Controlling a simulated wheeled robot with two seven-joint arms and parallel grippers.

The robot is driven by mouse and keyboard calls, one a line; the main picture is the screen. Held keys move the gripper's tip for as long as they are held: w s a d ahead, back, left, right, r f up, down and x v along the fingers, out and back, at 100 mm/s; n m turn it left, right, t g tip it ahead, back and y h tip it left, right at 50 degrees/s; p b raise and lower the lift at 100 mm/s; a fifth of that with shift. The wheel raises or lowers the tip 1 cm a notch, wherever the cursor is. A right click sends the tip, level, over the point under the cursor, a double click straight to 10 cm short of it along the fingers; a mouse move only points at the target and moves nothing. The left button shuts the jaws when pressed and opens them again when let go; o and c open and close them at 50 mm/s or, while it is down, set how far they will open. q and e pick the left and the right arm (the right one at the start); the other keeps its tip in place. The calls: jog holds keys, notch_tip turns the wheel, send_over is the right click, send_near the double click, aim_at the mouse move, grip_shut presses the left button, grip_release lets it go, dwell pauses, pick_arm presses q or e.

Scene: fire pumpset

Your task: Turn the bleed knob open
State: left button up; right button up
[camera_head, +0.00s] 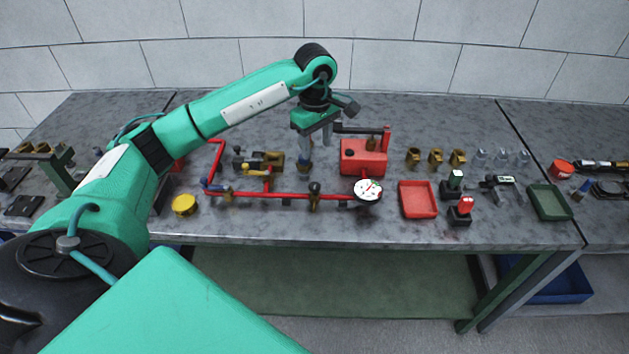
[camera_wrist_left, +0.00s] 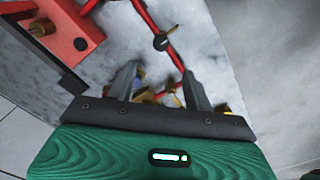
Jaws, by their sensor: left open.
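My left gripper (camera_head: 313,143) hangs fingers-down over the pumpset, left of the red tank (camera_head: 363,160). It is open and empty; its spread fingers also show in the left wrist view (camera_wrist_left: 160,87). A brass fitting with a blue part (camera_head: 304,166) stands just under the fingers in the head view. A black round knob (camera_head: 314,187) sits on the red pipe (camera_head: 270,195), nearer the front edge; it also shows beyond the fingertips in the left wrist view (camera_wrist_left: 160,43). I cannot tell for sure which part is the bleed knob. My right gripper is not in view.
A white gauge (camera_head: 368,189) stands at the pipe's right end. A brass pump part (camera_head: 262,160) lies left of the gripper. Several brass fittings (camera_head: 436,157), a red tray (camera_head: 418,200) and a green tray (camera_head: 549,203) are to the right. A yellow cap (camera_head: 185,205) sits at the left.

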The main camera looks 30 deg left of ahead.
aim_at(315, 185)
pick_arm(q)
jog(key=f+p, duration=0.1)
jog(key=f, duration=0.3)
jog(key=f+p, duration=0.2)
jog(key=f, duration=0.3)
jog(key=f+p, duration=0.1)
jog(key=f, duration=0.3)
jog(key=shift+a+f, duration=0.25)
jog(key=shift+f, duration=0.05)
jog(key=c, duration=1)
